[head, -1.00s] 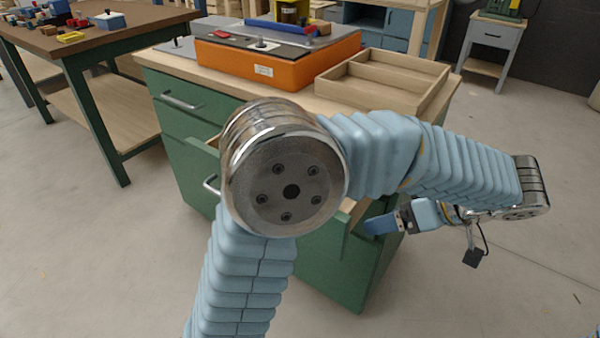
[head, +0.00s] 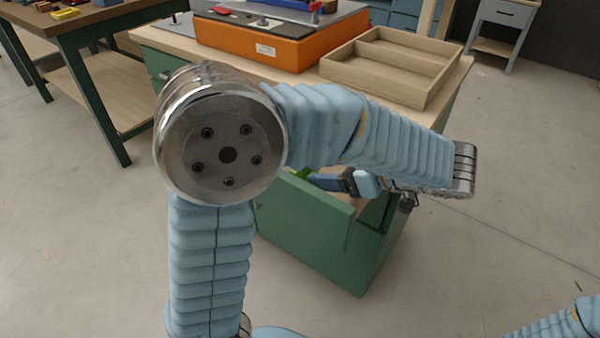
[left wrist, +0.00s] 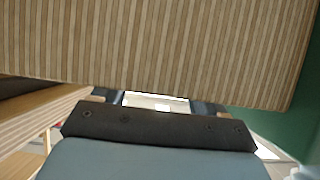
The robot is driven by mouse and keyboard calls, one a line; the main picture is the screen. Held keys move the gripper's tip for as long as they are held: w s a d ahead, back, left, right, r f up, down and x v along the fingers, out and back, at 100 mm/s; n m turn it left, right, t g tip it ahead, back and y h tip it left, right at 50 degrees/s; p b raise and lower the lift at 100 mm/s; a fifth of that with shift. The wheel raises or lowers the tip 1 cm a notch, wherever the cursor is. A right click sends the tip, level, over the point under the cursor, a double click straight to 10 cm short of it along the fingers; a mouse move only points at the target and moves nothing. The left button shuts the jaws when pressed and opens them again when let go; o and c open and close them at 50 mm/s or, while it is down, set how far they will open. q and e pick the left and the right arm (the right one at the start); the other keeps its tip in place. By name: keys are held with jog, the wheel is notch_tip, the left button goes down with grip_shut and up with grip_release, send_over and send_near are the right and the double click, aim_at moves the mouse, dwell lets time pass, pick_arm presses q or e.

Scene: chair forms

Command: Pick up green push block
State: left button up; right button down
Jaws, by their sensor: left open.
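A small patch of bright green (head: 303,174) shows in the head view inside the open drawer, and it looks like part of the green push block. The rest of it is hidden by my left arm and gripper. My left gripper (head: 322,181) is over the open green drawer (head: 305,222), with its fingers close to the bright green patch. I cannot tell whether they touch it. In the left wrist view the open, empty-looking fingers (left wrist: 165,102) are partly hidden behind a striped wooden surface. I cannot make out the block there.
The green cabinet's wooden top carries an orange box (head: 255,42) and a divided wooden tray (head: 390,65) above the drawer. A green-legged workbench (head: 95,90) stands at the left. Part of my right arm shows at the lower right.

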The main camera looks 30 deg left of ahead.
aim_at(301, 172)
pick_arm(q)
jog(key=x, duration=0.5)
jog(key=shift+s+a+p, duration=0.15)
jog(key=shift+a+p, duration=0.2)
jog(key=shift+a, duration=0.05)
jog(key=c, duration=0.8)
